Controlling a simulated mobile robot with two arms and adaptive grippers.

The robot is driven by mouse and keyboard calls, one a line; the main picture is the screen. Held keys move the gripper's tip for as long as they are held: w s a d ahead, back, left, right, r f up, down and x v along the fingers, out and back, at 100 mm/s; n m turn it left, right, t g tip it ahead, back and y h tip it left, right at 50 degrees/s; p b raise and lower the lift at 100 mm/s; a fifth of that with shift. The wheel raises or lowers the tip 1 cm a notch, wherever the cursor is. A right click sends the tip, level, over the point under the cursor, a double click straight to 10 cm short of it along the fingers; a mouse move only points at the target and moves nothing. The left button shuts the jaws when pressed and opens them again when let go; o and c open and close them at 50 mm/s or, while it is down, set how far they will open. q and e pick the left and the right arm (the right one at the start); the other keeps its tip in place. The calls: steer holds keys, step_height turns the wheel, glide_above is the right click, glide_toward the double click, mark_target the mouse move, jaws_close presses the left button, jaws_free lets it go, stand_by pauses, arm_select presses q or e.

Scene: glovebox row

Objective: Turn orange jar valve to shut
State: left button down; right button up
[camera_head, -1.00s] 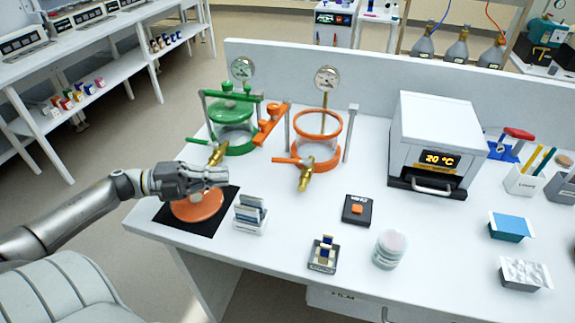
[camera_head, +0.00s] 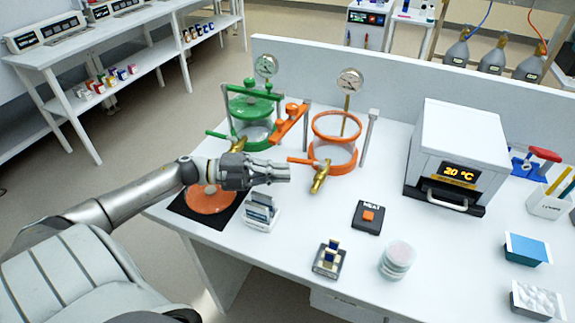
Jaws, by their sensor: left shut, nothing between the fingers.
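The orange jar (camera_head: 334,147) stands open at the top on the bench. Its brass valve (camera_head: 321,178) sticks out at the front, with an orange lever (camera_head: 303,161) pointing left. The orange lid (camera_head: 208,199) lies on a black mat (camera_head: 183,209) at the bench's left edge. My left gripper (camera_head: 288,174) is shut and empty, in front of the jars and to the left of the brass valve, apart from it in the picture. My right gripper is out of view.
The green jar (camera_head: 252,117) stands behind my left gripper, with an orange clamp bar (camera_head: 291,122) beside it. A slide rack (camera_head: 261,211) sits just below the gripper. A white oven (camera_head: 459,143) stands right; a black heat pad (camera_head: 367,217) lies in front.

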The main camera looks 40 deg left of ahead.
mark_target(306, 162)
arm_select(q)
steer(key=shift+w+d, duration=0.45)
steer(key=shift+w, duration=0.35)
steer(key=shift+w+a+f, duration=0.3)
steer(key=shift+w, duration=0.25)
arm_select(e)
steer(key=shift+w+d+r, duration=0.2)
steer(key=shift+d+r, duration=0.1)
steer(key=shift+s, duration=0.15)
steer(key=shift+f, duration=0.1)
